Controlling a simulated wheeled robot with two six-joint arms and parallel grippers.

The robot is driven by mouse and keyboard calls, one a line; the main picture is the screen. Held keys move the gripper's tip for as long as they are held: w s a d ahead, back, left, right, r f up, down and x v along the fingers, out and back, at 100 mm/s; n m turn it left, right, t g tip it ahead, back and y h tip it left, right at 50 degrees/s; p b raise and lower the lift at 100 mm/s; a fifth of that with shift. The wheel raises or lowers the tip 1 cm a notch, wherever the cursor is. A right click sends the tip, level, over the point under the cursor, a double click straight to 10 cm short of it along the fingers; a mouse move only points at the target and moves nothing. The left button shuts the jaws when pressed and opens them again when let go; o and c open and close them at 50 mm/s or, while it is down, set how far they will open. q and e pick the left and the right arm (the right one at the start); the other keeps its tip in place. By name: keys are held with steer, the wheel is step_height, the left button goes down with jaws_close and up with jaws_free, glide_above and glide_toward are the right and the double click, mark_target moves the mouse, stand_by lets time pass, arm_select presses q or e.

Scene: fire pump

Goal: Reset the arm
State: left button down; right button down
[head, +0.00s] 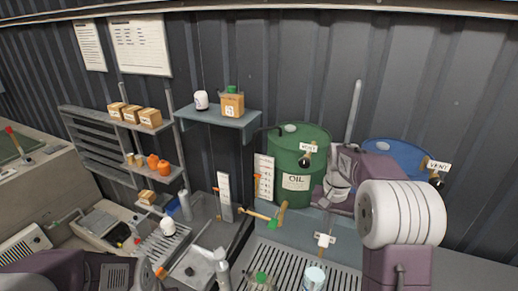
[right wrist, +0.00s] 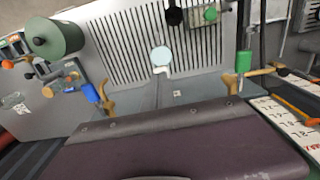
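My right arm reaches in from the lower right of the head view, with a large white ribbed joint and purple links. Its gripper end (head: 338,190) is in front of the green oil drum's right side, and its fingers cannot be made out. In the right wrist view a purple part of my arm fills the bottom, and no fingertips or held thing show. Only purple links of my left arm show at the lower left of the head view; its gripper is out of sight.
A green OIL drum (head: 309,140) and a blue drum (head: 398,155) stand against the corrugated wall. A green-and-wood tap (head: 272,218) sticks out below the oil drum. Slatted grating (head: 285,262) lies below. Shelves (head: 218,117) with boxes are at left.

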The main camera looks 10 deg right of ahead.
steer(key=s+a+f+n+b, duration=0.3)
steer(key=s+f+b, duration=0.3)
steer(key=f, duration=0.5)
steer(key=s+a+f+n+t+b, duration=0.1)
steer(key=s+a+f+n+b, duration=0.2)
steer(key=s+a+f+b, duration=0.3)
steer(key=s+f, duration=0.4)
steer(key=f, duration=0.1)
steer(key=shift+a, duration=0.1)
